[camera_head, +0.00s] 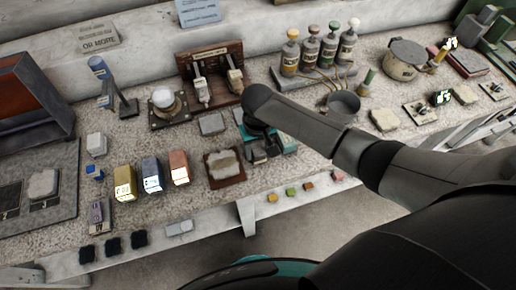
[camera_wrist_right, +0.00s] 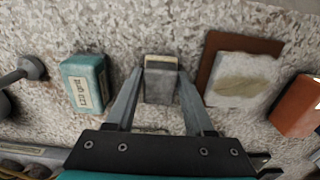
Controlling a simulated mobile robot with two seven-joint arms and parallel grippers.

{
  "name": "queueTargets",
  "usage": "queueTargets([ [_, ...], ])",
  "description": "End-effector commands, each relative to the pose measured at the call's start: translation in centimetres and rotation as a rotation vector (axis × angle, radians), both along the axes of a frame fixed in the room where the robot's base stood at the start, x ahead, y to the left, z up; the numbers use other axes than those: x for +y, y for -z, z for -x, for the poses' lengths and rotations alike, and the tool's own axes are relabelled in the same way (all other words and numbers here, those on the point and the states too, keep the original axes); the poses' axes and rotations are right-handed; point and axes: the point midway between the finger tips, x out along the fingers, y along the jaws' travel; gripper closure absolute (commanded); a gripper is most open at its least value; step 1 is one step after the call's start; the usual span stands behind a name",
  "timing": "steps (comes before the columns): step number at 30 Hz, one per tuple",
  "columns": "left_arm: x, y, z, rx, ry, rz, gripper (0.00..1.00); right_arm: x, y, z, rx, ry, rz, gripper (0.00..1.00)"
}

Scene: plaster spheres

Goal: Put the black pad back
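Small black pads lie in a row on the front ledge at the left: one (camera_head: 86,253), another (camera_head: 113,245) and a third (camera_head: 139,238). My right gripper (camera_head: 258,152) is low over the middle of the counter, partly hidden by its own arm. In the right wrist view its fingers (camera_wrist_right: 160,76) are apart, on either side of a dark grey block with a pale end (camera_wrist_right: 160,84). Narrow gaps show between block and fingers, so the gripper looks open. I cannot tell whether this block is a pad. My left gripper is out of view.
A teal box (camera_wrist_right: 87,83) and a pale slab (camera_wrist_right: 240,80) on a brown board flank my right gripper. Yellow (camera_head: 124,183), blue-grey (camera_head: 152,175) and orange (camera_head: 180,167) boxes stand left. Bottles (camera_head: 290,54) and a pan (camera_head: 343,103) stand behind the arm.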

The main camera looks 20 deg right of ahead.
Motion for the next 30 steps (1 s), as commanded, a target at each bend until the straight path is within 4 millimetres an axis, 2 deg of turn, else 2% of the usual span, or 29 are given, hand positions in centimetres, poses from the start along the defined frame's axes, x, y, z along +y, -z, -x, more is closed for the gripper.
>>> queueTargets([
  [1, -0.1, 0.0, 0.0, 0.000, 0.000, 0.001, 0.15, 0.0, 0.0, 0.0, 0.000, 0.000, 0.000, 0.40],
  [6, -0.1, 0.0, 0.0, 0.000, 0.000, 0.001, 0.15, 0.0, 0.0, 0.0, 0.000, 0.000, 0.000, 0.21],
  [14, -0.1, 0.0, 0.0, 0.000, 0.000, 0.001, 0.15, 0.0, -0.1, 0.0, -0.001, 0.000, 0.000, 0.21],
  [17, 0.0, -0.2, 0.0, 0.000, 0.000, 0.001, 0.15, 0.0, -0.8, 0.0, -0.002, 0.000, -0.001, 0.21],
  [20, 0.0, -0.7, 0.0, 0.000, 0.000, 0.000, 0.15, 0.0, -2.4, -0.1, -0.003, -0.001, -0.001, 0.21],
  [30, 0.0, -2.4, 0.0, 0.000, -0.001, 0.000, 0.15, 0.0, -9.6, -0.1, -0.004, -0.001, -0.002, 0.21],
])
